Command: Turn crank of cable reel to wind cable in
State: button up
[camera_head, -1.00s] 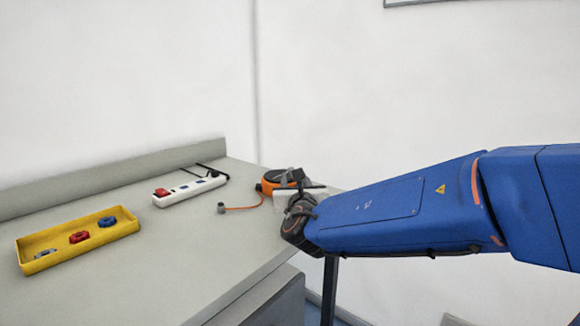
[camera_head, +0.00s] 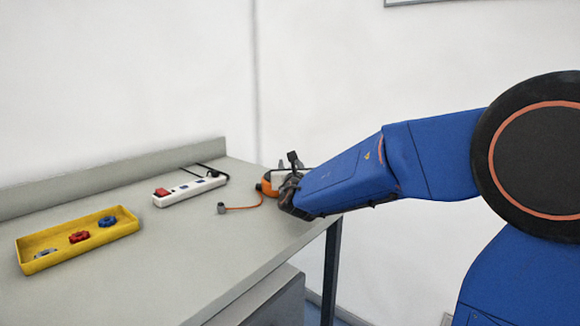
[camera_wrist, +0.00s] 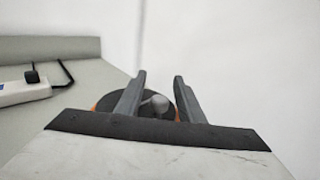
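The orange cable reel (camera_head: 267,184) stands near the table's right end. In the head view my arm and gripper hide much of it. Its orange cable (camera_head: 245,207) runs left along the table to a small grey plug (camera_head: 221,208). In the wrist view the reel's dark round face (camera_wrist: 150,96) shows behind and between my fingers, with orange at its edges. A light grey round knob (camera_wrist: 159,103), likely the crank's handle, shows between the fingers. My gripper (camera_wrist: 159,76) is open, one finger on each side of the knob; I cannot tell whether either touches it.
A white power strip (camera_head: 190,190) with a red switch and black cord lies left of the reel. A yellow tray (camera_head: 78,240) with blue and red parts is farther left. A raised ledge (camera_head: 110,178) runs along the table's back. The front table top is clear.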

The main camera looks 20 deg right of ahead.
grip_shut()
jog(key=shift+s+m+h, duration=0.1)
jog(key=shift+m+h, duration=0.3)
jog(key=shift+h, duration=0.2)
jog(key=m+g+h, duration=0.1)
jog(key=h, duration=0.1)
jog(key=s+m+g+h, duration=0.1)
jog(key=m+h, duration=0.1)
jog(key=h, duration=0.1)
jog(key=shift+a+f+m, duration=0.1)
jog(key=shift+a+m, duration=0.05)
jog(key=shift+m, duration=0.15)
jog(key=m+g+h, duration=0.3)
jog(key=g+h, duration=0.1)
jog(key=shift+s+a+m+h, duration=0.1)
jog(key=shift+s+m+h, duration=0.3)
jog(key=m+g+h, duration=0.2)
jog(key=g, duration=0.1)
jog(key=m+g, duration=0.1)
jog(key=shift+s+a+g+h, duration=0.25)
jog(key=shift+s+g+h, duration=0.1)
jog(key=shift+g+h, duration=0.05)
jog(key=shift+s+a+m+g+h, duration=0.2)
jog(key=shift+m+g+h, duration=0.15)
jog(key=shift+m+g, duration=0.8)
jog(key=shift+s+a+m+g+h, duration=0.15)
jog(key=shift+m+g+h, duration=0.2)
jog(key=shift+m+g, duration=0.75)
jog(key=shift+g, duration=0.65)
